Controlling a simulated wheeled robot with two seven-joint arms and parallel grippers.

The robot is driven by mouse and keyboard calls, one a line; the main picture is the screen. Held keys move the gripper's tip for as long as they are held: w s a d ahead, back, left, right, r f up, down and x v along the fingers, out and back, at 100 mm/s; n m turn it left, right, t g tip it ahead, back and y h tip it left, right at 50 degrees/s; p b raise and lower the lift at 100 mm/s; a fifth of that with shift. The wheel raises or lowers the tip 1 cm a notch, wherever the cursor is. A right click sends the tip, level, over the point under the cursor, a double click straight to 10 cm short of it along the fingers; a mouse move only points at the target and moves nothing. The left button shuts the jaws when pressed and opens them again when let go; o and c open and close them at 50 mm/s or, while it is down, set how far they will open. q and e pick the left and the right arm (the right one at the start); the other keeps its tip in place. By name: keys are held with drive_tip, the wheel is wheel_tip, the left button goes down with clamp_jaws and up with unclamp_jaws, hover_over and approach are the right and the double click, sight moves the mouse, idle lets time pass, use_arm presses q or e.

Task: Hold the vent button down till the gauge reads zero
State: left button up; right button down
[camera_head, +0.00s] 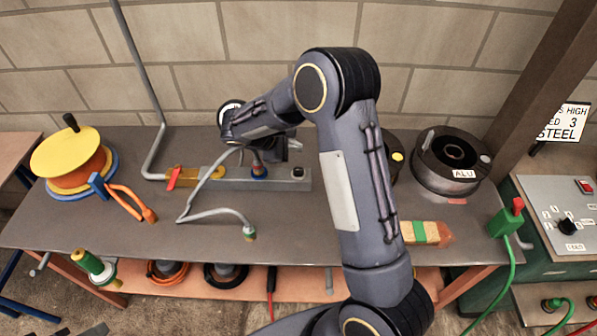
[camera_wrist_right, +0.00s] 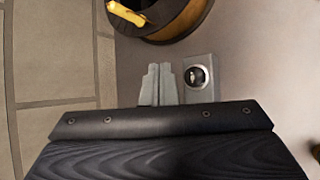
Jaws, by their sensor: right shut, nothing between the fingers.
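A grey manifold block (camera_head: 277,184) lies on the bench with a dark round button (camera_head: 297,172) at its right end. In the right wrist view the button (camera_wrist_right: 197,76) sits on the block's grey end plate (camera_wrist_right: 203,95). My right gripper (camera_wrist_right: 158,84) is shut and empty, with its fingertips beside the button on the wall side; I cannot tell their height above the bench. My left gripper is not in view.
A grey hose (camera_head: 205,213) lies in front. A pot marked ALU (camera_head: 450,160) and a yellow-topped spool (camera_head: 68,155) flank the bench. The brick wall is close behind.

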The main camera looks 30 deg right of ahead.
drive_tip(key=b, duration=0.3)
hover_over(295, 171)
wheel_tip(295, 171, down, 6)
drive_tip(key=shift+r, duration=0.25)
drive_tip(key=shift+f+b, duration=0.45)
idle(1.2)
drive_tip(key=shift+f+b, duration=0.4)
drive_tip(key=shift+b, duration=0.05)
drive_tip(key=shift+f+b, duration=0.55)
idle(0.5)
drive_tip(key=shift+r, duration=0.1)
idle(2.9)
drive_tip(key=shift+r+p, duration=0.6)
drive_tip(key=shift+r, duration=0.3)
